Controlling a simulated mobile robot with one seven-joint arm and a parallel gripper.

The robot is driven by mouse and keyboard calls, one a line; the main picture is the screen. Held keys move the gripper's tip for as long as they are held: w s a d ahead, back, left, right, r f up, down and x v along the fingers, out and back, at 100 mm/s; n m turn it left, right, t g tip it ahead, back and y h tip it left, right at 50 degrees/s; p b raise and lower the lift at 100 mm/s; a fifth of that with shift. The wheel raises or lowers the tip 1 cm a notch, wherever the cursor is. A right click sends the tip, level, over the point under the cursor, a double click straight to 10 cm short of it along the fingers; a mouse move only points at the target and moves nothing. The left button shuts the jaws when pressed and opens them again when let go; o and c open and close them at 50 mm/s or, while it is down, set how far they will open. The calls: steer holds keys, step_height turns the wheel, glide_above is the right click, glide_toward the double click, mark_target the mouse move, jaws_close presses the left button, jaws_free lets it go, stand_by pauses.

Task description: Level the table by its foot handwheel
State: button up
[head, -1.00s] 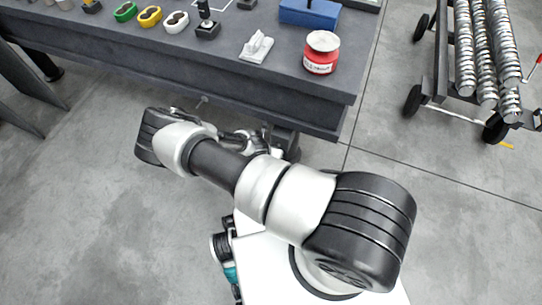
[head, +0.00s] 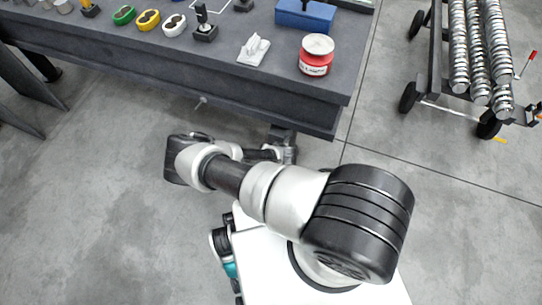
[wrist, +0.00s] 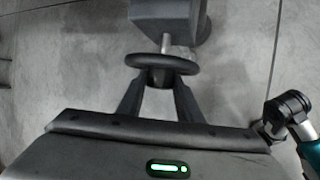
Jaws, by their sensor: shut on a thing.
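The dark handwheel (wrist: 162,63) sits at the end of a short bright metal stem below the grey foot block of the table (wrist: 165,12) in the wrist view. My gripper (wrist: 160,84) is shut on the handwheel, with one finger at each side of it. The grey table (head: 220,75) fills the top left of the head view. There my gripper is partly hidden by my arm, near the table leg (head: 283,135) under the front edge. The handwheel cannot be made out in the head view.
On the tabletop stand a red jar (head: 316,62), a white part (head: 253,49), a blue box (head: 305,14) and several coloured rings. A wheeled cart (head: 440,100) with metal rods stands at the right. The concrete floor (head: 100,220) at the left is clear.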

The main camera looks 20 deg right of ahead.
steer(key=shift+a, duration=0.1)
steer(key=o, duration=0.8)
steer(key=shift+c, duration=0.2)
steer(key=a+p+v, duration=0.1)
steer(key=p+v, duration=0.4)
steer(key=v, duration=1.2)
steer(key=shift+s+d, duration=0.2)
steer(key=shift+d, duration=0.3)
steer(key=shift+r, duration=0.15)
